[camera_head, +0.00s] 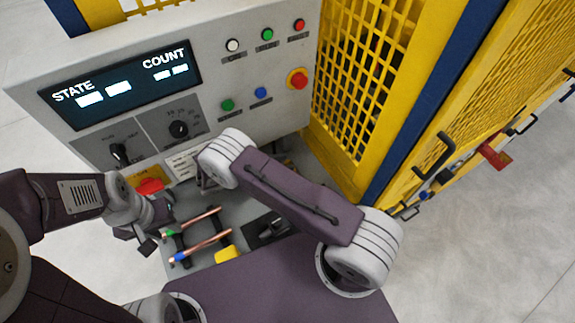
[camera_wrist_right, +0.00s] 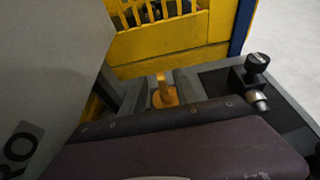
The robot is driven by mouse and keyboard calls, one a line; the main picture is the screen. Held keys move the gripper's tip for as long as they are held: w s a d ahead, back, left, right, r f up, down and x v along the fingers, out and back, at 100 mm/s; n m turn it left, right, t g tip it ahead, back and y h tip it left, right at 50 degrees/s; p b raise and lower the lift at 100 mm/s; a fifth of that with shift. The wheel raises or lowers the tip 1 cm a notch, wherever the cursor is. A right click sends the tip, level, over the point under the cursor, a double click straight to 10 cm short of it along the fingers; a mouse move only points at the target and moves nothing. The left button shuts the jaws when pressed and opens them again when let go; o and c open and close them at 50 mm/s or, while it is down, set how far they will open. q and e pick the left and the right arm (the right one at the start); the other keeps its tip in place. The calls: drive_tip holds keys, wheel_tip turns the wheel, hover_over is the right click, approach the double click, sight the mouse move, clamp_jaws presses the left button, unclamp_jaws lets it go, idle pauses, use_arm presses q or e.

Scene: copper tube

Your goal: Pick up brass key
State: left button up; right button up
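A small yellow, brass-like piece (camera_wrist_right: 165,93) stands upright in the right wrist view, and I take it for the brass key. It sits between the two grey fingers of my right gripper (camera_wrist_right: 163,92), which look spread apart with some room on either side. I cannot see clear contact. In the head view the key cannot be made out, and my right gripper is mostly hidden behind my right arm. My left gripper (camera_head: 145,222) is at the left of the bench, near the copper tubes. Its fingers are too small to read.
Two copper tubes (camera_head: 207,243) lie on black supports, beside a yellow block (camera_head: 228,254). A grey control panel (camera_head: 215,75) with buttons and a red stop button (camera_head: 298,79) rises behind. A yellow mesh cage (camera_head: 365,75) stands to the right. A black knob (camera_wrist_right: 257,63) is right of the key.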

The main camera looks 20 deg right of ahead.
drive_tip(key=shift+w+d, duration=0.15)
drive_tip(key=shift+d, duration=0.05)
drive_tip(key=p+x, duration=0.3)
drive_tip(key=x, duration=0.1)
drive_tip(key=shift+s+d+r, duration=0.1)
drive_tip(key=shift+s, duration=0.2)
drive_tip(key=shift+d+f, duration=0.2)
drive_tip(key=shift+d, duration=0.1)
drive_tip(key=shift+w+f, duration=0.1)
drive_tip(key=shift+f, duration=0.05)
drive_tip(key=shift+w, duration=0.1)
clamp_jaws()
